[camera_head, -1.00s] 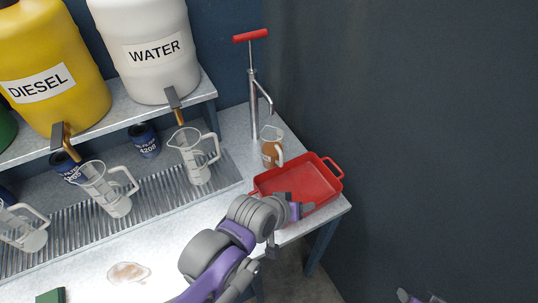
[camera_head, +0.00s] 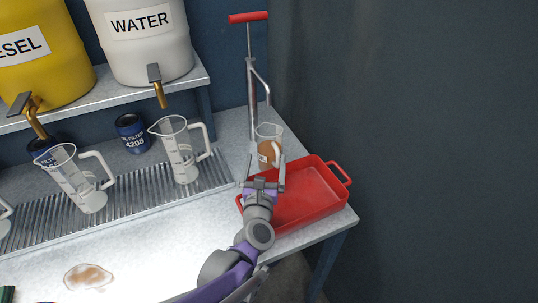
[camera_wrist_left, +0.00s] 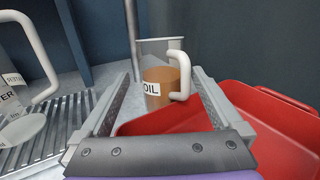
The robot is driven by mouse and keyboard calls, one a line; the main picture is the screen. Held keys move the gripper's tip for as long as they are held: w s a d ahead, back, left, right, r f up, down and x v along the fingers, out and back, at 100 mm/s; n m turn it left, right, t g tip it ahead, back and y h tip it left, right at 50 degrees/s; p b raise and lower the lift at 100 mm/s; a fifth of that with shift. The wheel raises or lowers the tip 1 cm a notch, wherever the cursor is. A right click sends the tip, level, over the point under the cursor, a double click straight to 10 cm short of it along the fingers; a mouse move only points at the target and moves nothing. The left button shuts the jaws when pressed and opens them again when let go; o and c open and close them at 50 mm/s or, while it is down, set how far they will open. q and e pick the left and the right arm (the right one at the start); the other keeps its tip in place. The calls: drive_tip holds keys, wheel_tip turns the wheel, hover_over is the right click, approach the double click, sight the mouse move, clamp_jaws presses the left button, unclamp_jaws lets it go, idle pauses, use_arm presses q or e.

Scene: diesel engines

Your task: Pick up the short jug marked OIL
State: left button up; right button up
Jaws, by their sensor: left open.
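The short jug marked OIL (camera_head: 268,153) stands on the bench behind the red tray, holding brown liquid. In the left wrist view the jug (camera_wrist_left: 157,88) shows its OIL label on the left and its pale handle on the right. My left gripper (camera_head: 265,168) is open and empty, just in front of the jug over the left part of the tray. In the left wrist view its two fingers (camera_wrist_left: 160,88) frame the jug, which stands beyond them. My right gripper is not in view.
The red tray (camera_head: 325,203) lies at the bench's right end. A tall hand pump (camera_head: 250,90) stands behind the jug. Clear jugs (camera_head: 181,155) stand on a grate to the left, below the WATER barrel (camera_head: 145,60). A brown puddle (camera_head: 88,277) lies on the bench.

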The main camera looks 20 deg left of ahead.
sight(268, 146)
use_arm(q)
drive_tip(key=x, duration=0.8)
drive_tip(key=shift+w, duration=0.1)
drive_tip(key=c, duration=1.4)
drive_tip(key=shift+c, duration=0.4)
drive_tip(key=shift+r, duration=0.25)
